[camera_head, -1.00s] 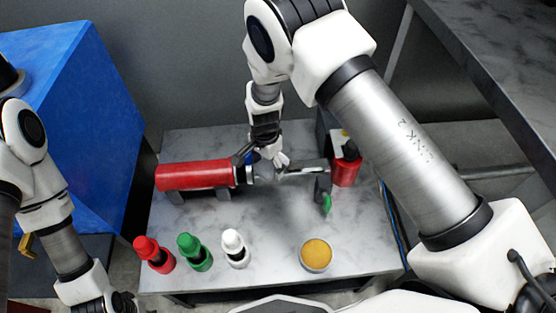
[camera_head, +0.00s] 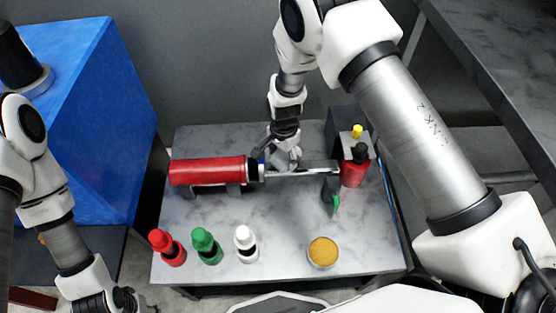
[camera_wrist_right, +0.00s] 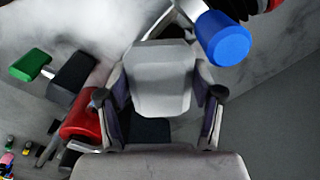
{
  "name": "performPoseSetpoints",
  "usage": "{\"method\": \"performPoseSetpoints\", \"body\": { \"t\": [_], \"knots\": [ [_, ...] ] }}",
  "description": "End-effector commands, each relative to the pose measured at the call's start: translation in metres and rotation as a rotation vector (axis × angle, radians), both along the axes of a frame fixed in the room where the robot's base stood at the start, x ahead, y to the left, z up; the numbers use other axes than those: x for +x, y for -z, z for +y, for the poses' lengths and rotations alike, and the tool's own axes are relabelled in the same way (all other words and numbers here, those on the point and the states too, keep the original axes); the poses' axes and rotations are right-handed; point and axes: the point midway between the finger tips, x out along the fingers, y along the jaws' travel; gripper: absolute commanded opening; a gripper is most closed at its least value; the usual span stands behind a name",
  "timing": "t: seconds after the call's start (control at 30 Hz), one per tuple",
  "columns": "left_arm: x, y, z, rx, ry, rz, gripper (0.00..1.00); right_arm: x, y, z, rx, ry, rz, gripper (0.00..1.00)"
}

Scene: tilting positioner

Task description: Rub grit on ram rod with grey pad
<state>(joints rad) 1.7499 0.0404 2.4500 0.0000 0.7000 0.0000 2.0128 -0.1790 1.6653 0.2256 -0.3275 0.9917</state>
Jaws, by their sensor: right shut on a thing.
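The ram is a red cylinder (camera_head: 207,171) lying on dark supports, with a bare metal rod (camera_head: 312,169) reaching right to a dark stand. My right gripper (camera_head: 283,152) is over the rod, close to the cylinder's black end. It is shut on the grey pad (camera_wrist_right: 160,80), a light block between its fingers in the right wrist view. Pad and fingers hide part of the rod, and I cannot tell whether the pad touches it. No grit can be made out. A blue cap (camera_wrist_right: 222,38) is beside the pad there. My left gripper (camera_head: 112,302) is at the lower left, its fingers unclear.
Red (camera_head: 167,248), green (camera_head: 206,246) and white (camera_head: 245,244) bottles stand along the bench's front, with a round tin of yellowish content (camera_head: 323,252) to their right. A red container (camera_head: 354,172) stands beyond the rod's end. A green handle (camera_head: 336,204) hangs below the stand. A blue block (camera_head: 80,120) is left.

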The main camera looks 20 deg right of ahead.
Motion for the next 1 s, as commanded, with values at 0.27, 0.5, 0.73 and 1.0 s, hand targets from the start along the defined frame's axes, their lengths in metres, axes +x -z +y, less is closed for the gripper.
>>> {"method": "performPoseSetpoints", "body": {
  "t": [0.27, 0.5, 0.73, 1.0],
  "knots": [
    [0.000, -0.003, 0.000, 0.000, 0.001, 0.000, 0.37, -0.009, 0.003, -0.017, -0.001, -0.001, 0.015, 0.10],
    [0.000, -0.005, 0.000, 0.000, 0.001, 0.000, 0.37, -0.016, 0.006, -0.040, 0.000, 0.000, 0.018, 0.10],
    [0.000, -0.007, 0.000, 0.000, 0.000, 0.000, 0.37, -0.019, 0.007, -0.051, -0.001, 0.000, 0.019, 0.10],
    [0.000, -0.012, 0.000, 0.000, 0.001, 0.000, 0.37, -0.026, 0.009, -0.075, -0.001, -0.003, 0.019, 0.10]
  ]
}}
